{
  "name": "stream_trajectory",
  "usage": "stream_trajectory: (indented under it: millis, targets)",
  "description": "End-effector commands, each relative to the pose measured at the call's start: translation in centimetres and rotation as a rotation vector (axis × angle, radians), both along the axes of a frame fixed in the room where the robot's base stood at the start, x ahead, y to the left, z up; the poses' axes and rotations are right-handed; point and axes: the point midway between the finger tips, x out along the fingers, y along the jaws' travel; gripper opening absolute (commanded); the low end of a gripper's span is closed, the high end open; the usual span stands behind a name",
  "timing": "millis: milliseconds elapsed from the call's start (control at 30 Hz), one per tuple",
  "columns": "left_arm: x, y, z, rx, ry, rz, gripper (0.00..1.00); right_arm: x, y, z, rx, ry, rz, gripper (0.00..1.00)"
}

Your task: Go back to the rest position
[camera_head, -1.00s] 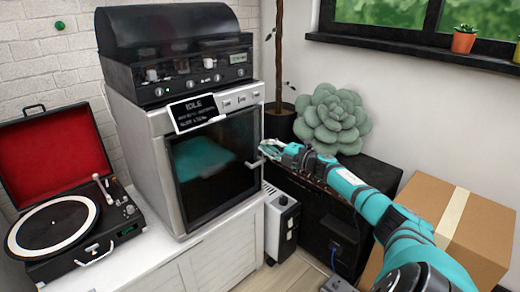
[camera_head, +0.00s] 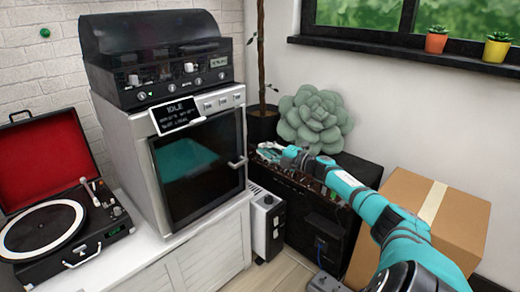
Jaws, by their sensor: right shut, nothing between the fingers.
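My right arm comes in from the lower right, teal and black. My right gripper (camera_head: 270,151) is at the arm's far end, over the left part of the black cabinet and to the right of the oven-like machine (camera_head: 198,165). It is shut and empty. The machine's dark glass door is closed, with a handle on its right side, and the gripper is apart from that handle. A small sign on the machine reads IDLE. My left gripper is out of the picture.
A black cabinet (camera_head: 316,226) stands below my right arm, with a green succulent-shaped cushion (camera_head: 313,122) behind it. A cardboard box (camera_head: 462,222) is at the right. A record player (camera_head: 62,232) sits on the white sideboard (camera_head: 213,248). A white heater (camera_head: 265,225) stands between sideboard and cabinet.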

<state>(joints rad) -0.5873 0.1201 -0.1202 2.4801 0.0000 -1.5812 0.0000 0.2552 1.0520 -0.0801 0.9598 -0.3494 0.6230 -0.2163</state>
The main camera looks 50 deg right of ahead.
Motion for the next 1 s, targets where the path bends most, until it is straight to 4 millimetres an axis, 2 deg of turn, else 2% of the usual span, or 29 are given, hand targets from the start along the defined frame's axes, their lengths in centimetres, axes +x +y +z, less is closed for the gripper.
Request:
stream_trajectory:
  millis: [300, 567, 867, 967, 1000]
  targets:
    - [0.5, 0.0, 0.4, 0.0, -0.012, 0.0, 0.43, -4.1, -3.8, -0.2, 0.0, 0.004, -0.001, 0.0]
    - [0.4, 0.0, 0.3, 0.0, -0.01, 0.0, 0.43, -5.7, -5.3, -0.2, 0.0, 0.002, 0.001, 0.0]
    - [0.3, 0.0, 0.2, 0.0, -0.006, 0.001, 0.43, -5.6, -4.9, -0.7, 0.009, 0.006, -0.002, 0.0]
    - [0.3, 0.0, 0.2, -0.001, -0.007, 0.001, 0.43, -4.6, -3.0, -3.2, 0.056, 0.029, -0.025, 0.0]
    - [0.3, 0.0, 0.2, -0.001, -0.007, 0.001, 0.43, -4.1, -1.6, -4.8, 0.088, 0.045, -0.041, 0.0]
